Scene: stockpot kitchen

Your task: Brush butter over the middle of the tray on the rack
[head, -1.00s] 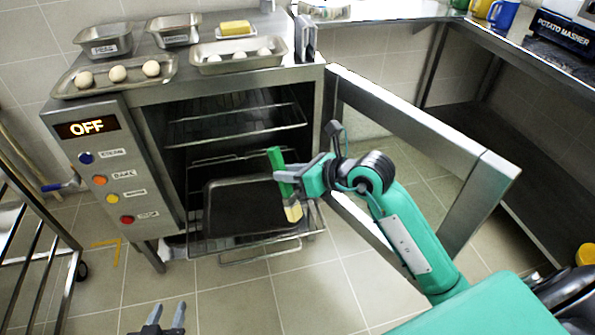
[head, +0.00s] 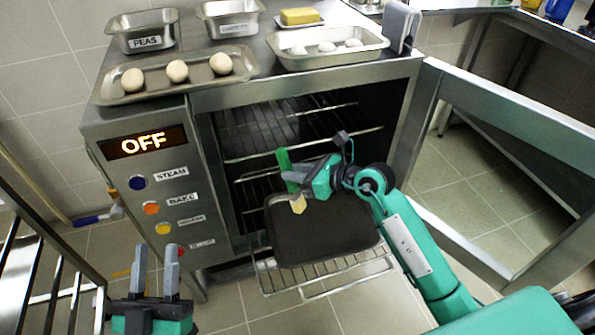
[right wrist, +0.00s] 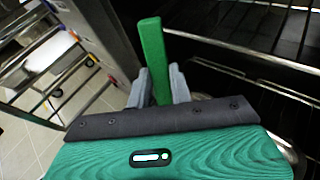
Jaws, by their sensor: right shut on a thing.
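The dark tray (head: 325,238) lies on the pulled-out wire rack (head: 330,276) at the oven's open front. My right gripper (head: 296,179) is shut on the green handle of the brush (head: 284,160). The brush's pale bristles (head: 298,204) point down over the tray's back left part; I cannot tell whether they touch it. The right wrist view shows the green handle (right wrist: 154,60) upright between the fingers (right wrist: 157,88). My left gripper (head: 156,272) is at the lower left, empty, its two fingers slightly apart. The butter (head: 300,16) sits on a small dish on top of the oven.
The oven (head: 150,200) reads OFF, and its door (head: 510,120) stands open to the right. Trays with white balls of dough (head: 177,71) and metal tins (head: 142,30) stand on top. A rack trolley (head: 50,270) is at the left.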

